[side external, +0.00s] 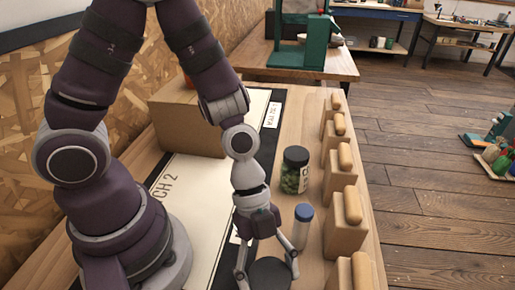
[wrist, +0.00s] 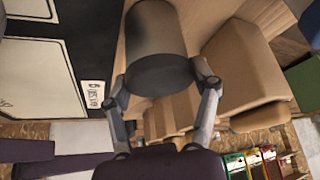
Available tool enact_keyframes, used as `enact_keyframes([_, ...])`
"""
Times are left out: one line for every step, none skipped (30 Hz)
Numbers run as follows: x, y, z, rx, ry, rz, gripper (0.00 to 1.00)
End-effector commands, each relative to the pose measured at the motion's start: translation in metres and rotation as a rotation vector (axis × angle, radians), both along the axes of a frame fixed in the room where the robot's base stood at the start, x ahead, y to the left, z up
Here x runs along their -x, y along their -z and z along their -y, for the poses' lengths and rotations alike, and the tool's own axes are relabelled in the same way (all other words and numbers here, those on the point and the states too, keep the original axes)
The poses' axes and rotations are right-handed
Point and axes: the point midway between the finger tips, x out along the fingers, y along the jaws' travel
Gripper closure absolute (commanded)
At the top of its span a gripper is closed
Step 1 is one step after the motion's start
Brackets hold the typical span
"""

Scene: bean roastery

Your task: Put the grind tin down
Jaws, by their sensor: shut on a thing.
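The grind tin, a dark grey cylinder, shows in the side external view (side external: 270,274) at the bottom edge, partly cut off, and in the wrist view (wrist: 156,40) at the top centre. My gripper (side external: 268,266) is shut on the tin, with one finger on each side. In the wrist view the fingers of my gripper (wrist: 163,88) press near the tin's closer end. The tin's lower part is out of the side external view, so I cannot tell whether it touches the bench.
A green-filled jar (side external: 294,170) and a blue-capped vial (side external: 302,226) stand right of my gripper. A row of wooden blocks with rounded tops (side external: 346,205) lines the bench's right edge. A cardboard box (side external: 188,122) stands behind my arm. White panels (side external: 190,195) lie on the left.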

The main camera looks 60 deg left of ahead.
Motion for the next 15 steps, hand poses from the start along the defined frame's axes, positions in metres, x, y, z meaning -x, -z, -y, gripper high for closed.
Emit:
enact_keyframes([-0.0001,0.0002,0.0000,0.000,0.000,0.000,0.77])
enact_keyframes([0.0000,0.0010,0.0001,0.001,-0.001,-0.001,0.77])
enact_keyframes([0.0000,0.0022,0.0001,0.001,0.000,-0.002,0.77])
enact_keyframes([-0.0001,0.0031,0.0002,0.001,-0.001,-0.001,0.77])
enact_keyframes([-0.0003,0.0027,0.0002,0.001,-0.001,0.000,0.35])
enact_keyframes([-0.0003,0.0026,0.0002,0.001,-0.001,0.000,0.30])
enact_keyframes([-0.0004,0.0025,0.0001,0.001,-0.001,0.000,0.26])
enact_keyframes([-0.0003,0.0025,0.0001,0.001,-0.001,0.000,0.22])
enact_keyframes([-0.0003,0.0025,0.0001,0.001,-0.001,0.000,0.17])
enact_keyframes([-0.0003,0.0025,0.0001,0.001,-0.001,0.000,0.13])
enact_keyframes([-0.0003,0.0025,0.0001,0.001,-0.001,0.000,0.13])
enact_keyframes([-0.0003,0.0025,0.0002,0.001,-0.001,0.000,0.13])
enact_keyframes([-0.0003,0.0025,0.0002,0.001,-0.001,0.000,0.13])
enact_keyframes([-0.0003,0.0024,0.0002,0.001,-0.001,0.000,0.13])
enact_keyframes([-0.0003,0.0024,0.0002,0.001,-0.001,-0.001,0.13])
